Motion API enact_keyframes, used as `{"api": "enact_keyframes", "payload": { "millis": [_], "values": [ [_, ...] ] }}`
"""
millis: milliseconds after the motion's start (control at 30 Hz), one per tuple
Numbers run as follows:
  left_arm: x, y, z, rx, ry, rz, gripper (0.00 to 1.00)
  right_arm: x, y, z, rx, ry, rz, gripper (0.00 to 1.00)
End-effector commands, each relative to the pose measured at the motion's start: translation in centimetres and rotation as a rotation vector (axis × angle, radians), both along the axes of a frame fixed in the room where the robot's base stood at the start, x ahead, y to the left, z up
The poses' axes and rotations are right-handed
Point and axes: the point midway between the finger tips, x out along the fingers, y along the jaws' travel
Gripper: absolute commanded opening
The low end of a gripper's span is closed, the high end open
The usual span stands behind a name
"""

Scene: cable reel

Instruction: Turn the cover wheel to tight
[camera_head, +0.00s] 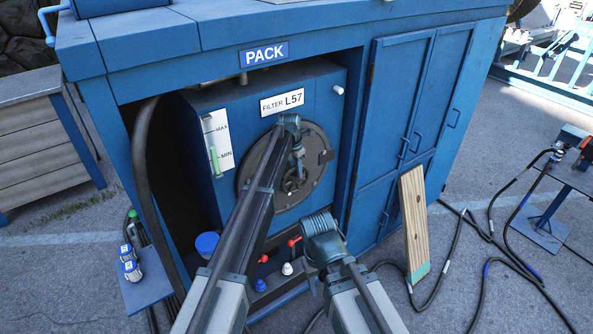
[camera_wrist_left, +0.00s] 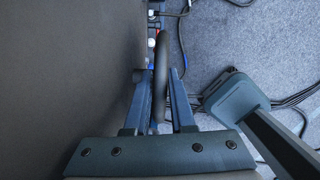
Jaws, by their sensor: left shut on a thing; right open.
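The round dark cover (camera_head: 316,180) is on the front of the blue filter box, under the label FILTER L57. A small hand wheel (camera_head: 292,186) sits at its middle, partly hidden by my left arm. My left gripper (camera_head: 298,165) reaches the wheel from above. In the left wrist view the wheel's dark curved rim (camera_wrist_left: 161,65) runs between the two fingers of my left gripper (camera_wrist_left: 161,88), which is shut on it. My right gripper (camera_head: 322,238) is lower, in front of the box and apart from the wheel; its fingers are hard to make out.
Red-handled valves (camera_head: 293,242) and a blue cap (camera_head: 261,285) are below the cover. A level gauge (camera_head: 217,143) is left of it. A wooden board (camera_head: 414,222) leans against closed blue doors (camera_head: 420,95). Black cables lie on the ground at right.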

Motion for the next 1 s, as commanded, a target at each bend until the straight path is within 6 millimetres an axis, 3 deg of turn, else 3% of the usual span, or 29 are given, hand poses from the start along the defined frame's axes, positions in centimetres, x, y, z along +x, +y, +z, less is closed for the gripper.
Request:
{"api": "enact_keyframes", "payload": {
  "millis": [133,167,300,733,1000],
  "values": [
    [0.1,0.0,0.0,-0.001,-0.002,0.002,0.00,0.0,0.0,0.0,0.000,0.000,0.000,0.50],
    [0.1,0.0,0.0,-0.002,-0.003,0.002,0.24,0.0,0.0,0.0,0.000,0.000,0.000,0.50],
    [0.1,0.0,0.0,-0.002,-0.001,0.001,0.45,0.0,0.0,0.0,0.000,0.000,0.000,0.50],
    [0.0,0.0,0.5,-0.001,-0.001,0.000,0.45,0.0,0.0,0.5,0.000,0.000,0.000,0.50],
    [-0.3,0.3,3.1,-0.001,-0.001,0.000,0.45,0.0,0.0,3.1,0.001,0.001,-0.002,0.50]
  ]
}}
